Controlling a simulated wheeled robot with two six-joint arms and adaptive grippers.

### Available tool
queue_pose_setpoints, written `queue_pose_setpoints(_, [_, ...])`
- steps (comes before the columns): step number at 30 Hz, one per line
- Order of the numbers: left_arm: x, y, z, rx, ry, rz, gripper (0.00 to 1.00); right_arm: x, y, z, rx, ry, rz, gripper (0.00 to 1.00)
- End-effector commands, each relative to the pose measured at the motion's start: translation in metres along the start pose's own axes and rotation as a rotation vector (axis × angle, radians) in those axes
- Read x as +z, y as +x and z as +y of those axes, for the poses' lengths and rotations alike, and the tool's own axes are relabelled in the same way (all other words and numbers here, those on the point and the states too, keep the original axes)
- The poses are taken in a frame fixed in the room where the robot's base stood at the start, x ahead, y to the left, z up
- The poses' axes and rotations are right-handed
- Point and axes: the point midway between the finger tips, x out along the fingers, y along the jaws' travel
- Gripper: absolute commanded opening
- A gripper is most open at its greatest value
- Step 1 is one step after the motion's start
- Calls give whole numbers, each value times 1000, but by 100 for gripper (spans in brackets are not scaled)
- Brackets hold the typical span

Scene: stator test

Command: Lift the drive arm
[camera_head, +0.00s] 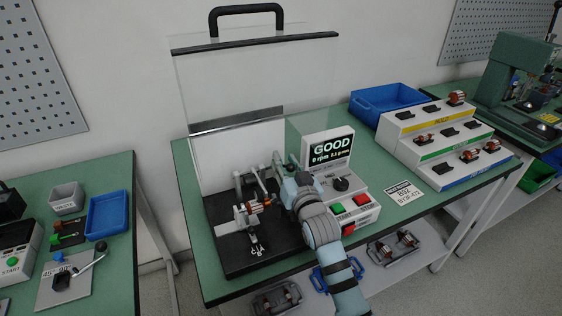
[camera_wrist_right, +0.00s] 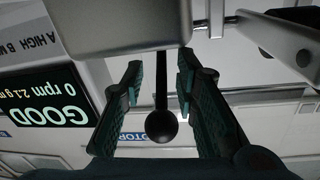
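The test stand has a black base (camera_head: 228,262) with a grey drive arm (camera_head: 258,182) above a copper-wound rotor (camera_head: 262,205). In the right wrist view, a black rod with a round black knob (camera_wrist_right: 161,126) extends from a pale grey block (camera_wrist_right: 125,28). My right gripper (camera_wrist_right: 158,72) is open, with one finger on each side of the rod and visible gaps between. In the head view my right gripper (camera_head: 280,168) is beside the drive arm and partly hides it. My left gripper is not in view.
A clear guard (camera_head: 255,80) with a black handle stands raised behind the stand. The tester's display (camera_head: 330,149) reads GOOD and 0 rpm, close to my right wrist. A stepped rack (camera_head: 425,142) with rotors and a blue bin (camera_head: 385,98) stand to the right.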

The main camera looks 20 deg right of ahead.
Motion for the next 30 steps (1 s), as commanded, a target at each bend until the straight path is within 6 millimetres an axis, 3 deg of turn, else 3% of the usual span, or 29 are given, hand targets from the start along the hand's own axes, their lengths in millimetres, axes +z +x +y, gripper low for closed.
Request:
queue_pose_setpoints(5, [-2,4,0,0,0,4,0,1,18,0,-1,0,-1,27])
queue_pose_setpoints(13, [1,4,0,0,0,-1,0,0,21,-1,-1,0,-1,27])
queue_pose_setpoints(19, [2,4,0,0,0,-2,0,0,21,-1,-2,0,-1,0])
queue_pose_setpoints(30, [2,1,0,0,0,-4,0,-1,21,-1,0,-1,-5,0])
